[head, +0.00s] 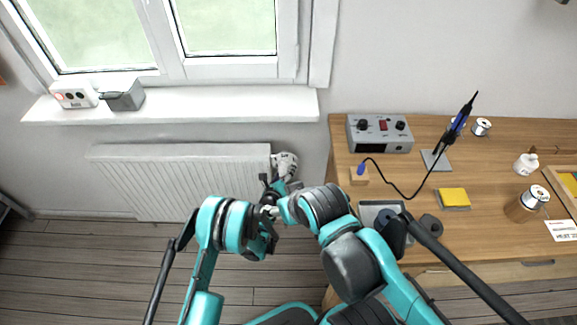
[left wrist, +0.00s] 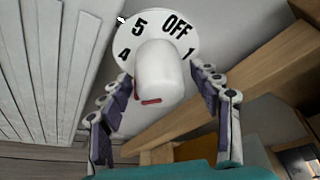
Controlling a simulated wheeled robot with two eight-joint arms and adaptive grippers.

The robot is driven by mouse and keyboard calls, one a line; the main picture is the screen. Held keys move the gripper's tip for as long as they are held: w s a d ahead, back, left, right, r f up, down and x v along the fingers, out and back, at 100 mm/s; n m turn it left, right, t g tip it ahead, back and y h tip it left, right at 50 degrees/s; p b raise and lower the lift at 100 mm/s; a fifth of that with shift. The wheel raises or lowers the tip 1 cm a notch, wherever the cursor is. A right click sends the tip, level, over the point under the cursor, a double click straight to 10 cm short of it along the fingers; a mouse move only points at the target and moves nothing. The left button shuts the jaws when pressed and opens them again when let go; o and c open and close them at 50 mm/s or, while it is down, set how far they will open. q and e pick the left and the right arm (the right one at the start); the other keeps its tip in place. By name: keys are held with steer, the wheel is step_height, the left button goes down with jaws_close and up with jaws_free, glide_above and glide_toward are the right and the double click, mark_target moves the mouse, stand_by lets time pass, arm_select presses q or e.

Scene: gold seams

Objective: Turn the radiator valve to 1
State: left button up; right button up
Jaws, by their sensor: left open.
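The white radiator valve (head: 287,163) sits at the right end of the radiator (head: 190,180). In the left wrist view, its white knob (left wrist: 158,72) stands out from a round dial (left wrist: 160,28) marked 4, 5, OFF and 1; the lower dial is hidden. A red mark (left wrist: 148,101) shows on the knob's lower edge, away from the 1 at the right. My left gripper (head: 273,187) is at the valve. Its open fingers lie on either side of the knob in the left wrist view (left wrist: 162,88); I cannot tell whether they touch it. My right gripper is not in view.
A wooden desk (head: 350,205) stands close to the valve's right. It bears a grey control box (head: 380,132), a soldering iron (head: 458,125) and a yellow sponge (head: 453,198). The white window sill (head: 200,107) runs above the radiator. Floor (head: 100,250) is free at the left.

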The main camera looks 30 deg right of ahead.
arm_select(q)
steer(key=shift+w+d, duration=0.1)
steer(key=c, duration=1.2)
steer(key=shift+o, duration=0.2)
steer(key=n+h, duration=0.2)
steer(key=n, duration=0.2)
steer(key=o, duration=1.2)
steer(key=shift+c, duration=0.2)
